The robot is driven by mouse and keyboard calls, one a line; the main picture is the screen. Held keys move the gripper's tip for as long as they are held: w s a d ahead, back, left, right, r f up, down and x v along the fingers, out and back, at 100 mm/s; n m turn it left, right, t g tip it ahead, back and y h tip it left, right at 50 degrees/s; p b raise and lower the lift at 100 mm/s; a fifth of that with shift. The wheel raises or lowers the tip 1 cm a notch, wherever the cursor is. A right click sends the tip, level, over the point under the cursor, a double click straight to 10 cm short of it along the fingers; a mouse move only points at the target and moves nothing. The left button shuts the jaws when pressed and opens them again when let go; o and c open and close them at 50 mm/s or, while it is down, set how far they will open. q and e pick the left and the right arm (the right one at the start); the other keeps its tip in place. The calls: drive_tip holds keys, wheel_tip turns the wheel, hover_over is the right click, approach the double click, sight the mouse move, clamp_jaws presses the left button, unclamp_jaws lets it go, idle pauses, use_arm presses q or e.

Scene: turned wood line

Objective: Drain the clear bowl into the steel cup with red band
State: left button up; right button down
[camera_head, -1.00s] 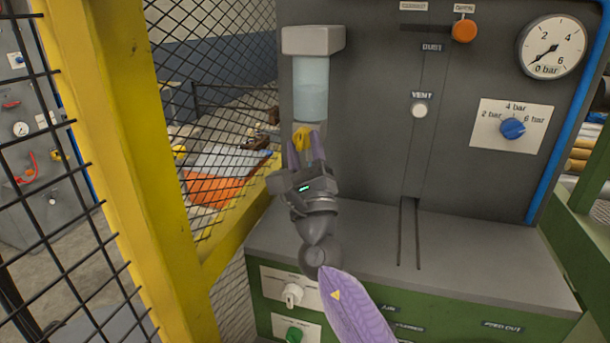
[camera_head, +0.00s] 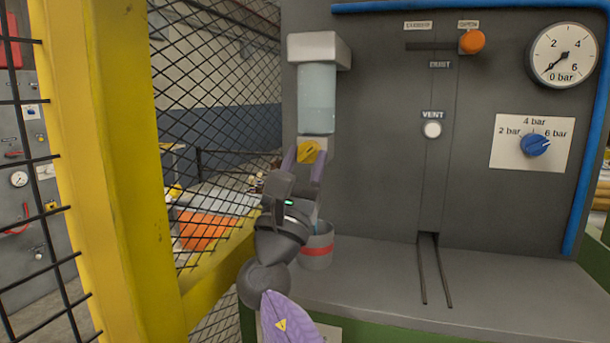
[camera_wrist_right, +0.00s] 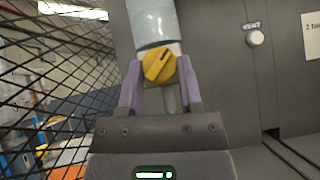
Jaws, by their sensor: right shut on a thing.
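The clear bowl (camera_head: 317,92) hangs under a grey block on the machine front; it also shows in the wrist view (camera_wrist_right: 152,18). A faint line crosses it, and the part below looks slightly darker. Under it is a yellow drain knob (camera_head: 309,151), seen close in the wrist view (camera_wrist_right: 159,66). My right gripper (camera_head: 308,156) is shut on this knob, one finger on each side. The steel cup with red band (camera_head: 317,251) stands upright on the grey ledge below, partly hidden by my gripper. I cannot see its inside. My left gripper is out of view.
A yellow post (camera_head: 115,170) and black mesh stand close on the left. On the panel are an orange knob (camera_head: 472,41), a white vent button (camera_head: 432,130), a blue pressure knob (camera_head: 535,145) and a gauge (camera_head: 563,56) near 0 bar. The ledge (camera_head: 390,270) right of the cup is clear.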

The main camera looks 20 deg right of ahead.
drive_tip(key=shift+m, duration=0.3)
drive_tip(key=shift+c, duration=1.3)
unclamp_jaws()
drive_tip(key=v, duration=1)
